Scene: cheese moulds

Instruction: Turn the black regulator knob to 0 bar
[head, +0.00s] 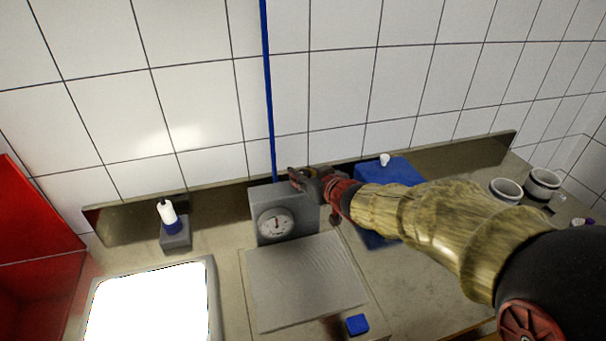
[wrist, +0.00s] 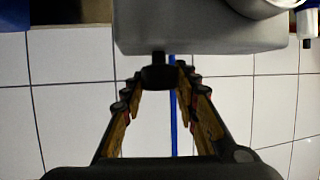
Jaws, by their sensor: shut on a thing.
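The grey regulator box (head: 262,202) stands at the back of the bench with a round white gauge (head: 276,224) on its front. The gauge needle looks roughly upright; its numbers are too small to read. In the wrist view the box (wrist: 200,35) fills the top, and the black knob (wrist: 159,76) sticks out from it on a short stem. My gripper (head: 303,180) reaches the box's upper right from the right. Its two fingers are shut on the knob, one on each side, in the wrist view (wrist: 160,80). The knob is hidden in the head view.
A blue pipe (head: 268,90) rises from behind the box along the tiled wall. A blue box (head: 400,172) stands behind my arm. A white bottle on a grey block (head: 175,236) is at left, a flat grey plate (head: 305,285) in front. White moulds (head: 506,190) stand at right.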

